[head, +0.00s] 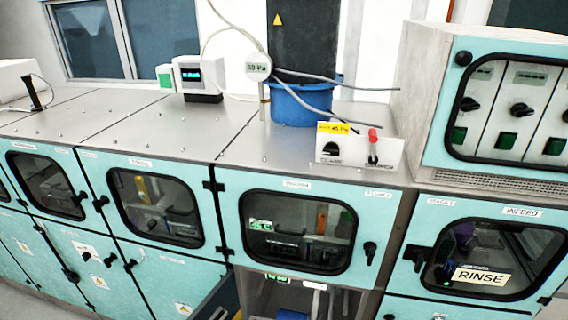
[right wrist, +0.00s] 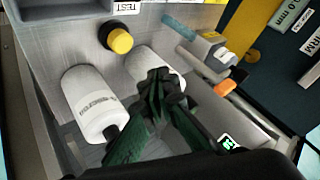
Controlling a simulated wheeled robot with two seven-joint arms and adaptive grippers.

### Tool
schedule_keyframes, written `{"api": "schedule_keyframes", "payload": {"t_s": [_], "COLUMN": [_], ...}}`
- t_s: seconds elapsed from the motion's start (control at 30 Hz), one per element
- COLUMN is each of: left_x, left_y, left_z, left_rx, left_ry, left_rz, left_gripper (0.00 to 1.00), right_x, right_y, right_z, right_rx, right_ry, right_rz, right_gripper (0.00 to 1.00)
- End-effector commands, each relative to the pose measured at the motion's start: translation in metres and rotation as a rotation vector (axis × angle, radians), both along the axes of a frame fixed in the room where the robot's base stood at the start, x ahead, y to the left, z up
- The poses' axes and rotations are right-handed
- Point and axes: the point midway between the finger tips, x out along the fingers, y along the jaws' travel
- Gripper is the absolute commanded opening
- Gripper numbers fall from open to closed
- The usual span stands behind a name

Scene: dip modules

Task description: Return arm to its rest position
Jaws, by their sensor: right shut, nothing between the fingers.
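My right gripper (right wrist: 158,88) shows in the right wrist view as dark green fingers that come together at the tips. It is shut and empty. Its tips are in front of a white cylinder (right wrist: 148,62) and partly cover it. A second white cylinder (right wrist: 90,100) with dark print lies to the left of the fingers. I cannot tell whether the fingers touch either one. No gripper or arm of mine can be made out in the head view, and my left gripper is in neither view.
A yellow button (right wrist: 120,41) sits on the grey panel beyond the fingers. An orange-tipped piece (right wrist: 224,88) is on their right. In the head view, teal cabinets with windowed doors (head: 305,233) fill the front. A blue tub (head: 300,105) and a white switch box (head: 358,149) stand on top.

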Motion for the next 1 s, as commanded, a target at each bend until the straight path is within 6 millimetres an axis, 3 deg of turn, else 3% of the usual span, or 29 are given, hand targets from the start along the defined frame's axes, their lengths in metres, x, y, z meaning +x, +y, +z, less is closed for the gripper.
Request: {"api": "schedule_keyframes", "payload": {"t_s": [0.17,0.27,0.3,0.5,0.7,0.97,1.0], "left_x": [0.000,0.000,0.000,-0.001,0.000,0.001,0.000], "left_y": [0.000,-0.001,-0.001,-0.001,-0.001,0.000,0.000], "left_z": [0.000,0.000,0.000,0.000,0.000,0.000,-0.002], "left_rx": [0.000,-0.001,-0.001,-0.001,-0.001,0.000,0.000], "left_ry": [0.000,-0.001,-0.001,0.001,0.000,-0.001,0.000], "left_rz": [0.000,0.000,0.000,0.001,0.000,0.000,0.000], "left_gripper": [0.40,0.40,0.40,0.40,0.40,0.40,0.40], "right_x": [-0.044,-0.084,-0.100,-0.157,-0.197,-0.246,-0.247], "right_y": [0.000,-0.034,-0.054,-0.123,-0.165,-0.205,-0.206], "right_z": [0.024,0.050,0.060,0.090,0.111,0.134,0.127], "right_rx": [-0.085,-0.213,-0.270,-0.448,-0.544,-0.636,-0.641], "right_ry": [-0.009,-0.004,0.007,0.075,0.136,0.217,0.225], "right_rz": [0.040,0.028,0.010,-0.061,-0.119,-0.185,-0.185], "right_gripper": [0.00,0.00,0.00,0.00,0.00,0.00,0.00]}}
